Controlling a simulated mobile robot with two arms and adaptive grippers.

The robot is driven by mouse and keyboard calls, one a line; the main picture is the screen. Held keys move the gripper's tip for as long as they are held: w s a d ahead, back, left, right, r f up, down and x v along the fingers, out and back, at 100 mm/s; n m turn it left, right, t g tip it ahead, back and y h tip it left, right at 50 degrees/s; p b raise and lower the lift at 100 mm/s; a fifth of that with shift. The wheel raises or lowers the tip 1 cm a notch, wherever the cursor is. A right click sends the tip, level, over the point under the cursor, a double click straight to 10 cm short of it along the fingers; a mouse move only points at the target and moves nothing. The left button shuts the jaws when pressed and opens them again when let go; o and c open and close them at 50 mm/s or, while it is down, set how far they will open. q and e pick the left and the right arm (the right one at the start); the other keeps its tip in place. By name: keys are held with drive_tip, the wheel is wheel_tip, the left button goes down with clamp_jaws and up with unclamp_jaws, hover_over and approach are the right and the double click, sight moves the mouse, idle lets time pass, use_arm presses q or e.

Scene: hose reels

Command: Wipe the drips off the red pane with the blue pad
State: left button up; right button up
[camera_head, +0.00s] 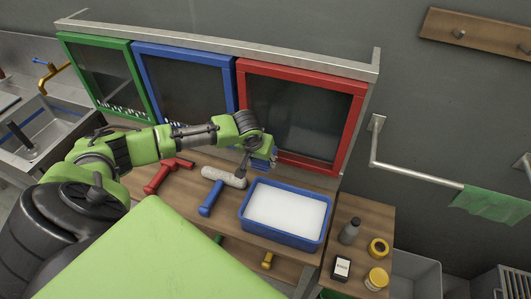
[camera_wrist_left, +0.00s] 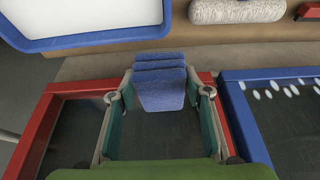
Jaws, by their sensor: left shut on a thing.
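The red pane (camera_head: 300,118) is a dark panel in a red frame, at the right end of the row of three. No drips show on its visible part; its lower left is partly hidden by my arm. My left gripper (camera_head: 255,158) is at that lower left corner, shut on the blue pad (camera_head: 262,163). In the left wrist view the pad (camera_wrist_left: 160,82) sits between the fingertips of my gripper (camera_wrist_left: 160,95), in front of the red frame (camera_wrist_left: 30,130). I cannot tell whether the pad touches the pane. My right gripper is not in view.
The blue pane (camera_head: 180,90) and green pane (camera_head: 105,77) carry white drips low down. A blue tray (camera_head: 283,240) with white contents stands on the bench below the red pane. A blue-handled roller (camera_head: 210,198) and red-handled tools (camera_head: 157,178) lie left of it.

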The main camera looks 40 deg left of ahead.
use_arm(q)
drive_tip(key=s+a, duration=0.1)
drive_tip(key=a, duration=0.5)
drive_tip(key=shift+s, duration=0.25)
drive_tip(key=shift+r, duration=0.1)
drive_tip(key=s+d, duration=0.2)
drive_tip(key=s, duration=0.4)
drive_tip(key=shift+s, duration=0.35)
drive_tip(key=shift+d, duration=0.1)
idle(0.9)
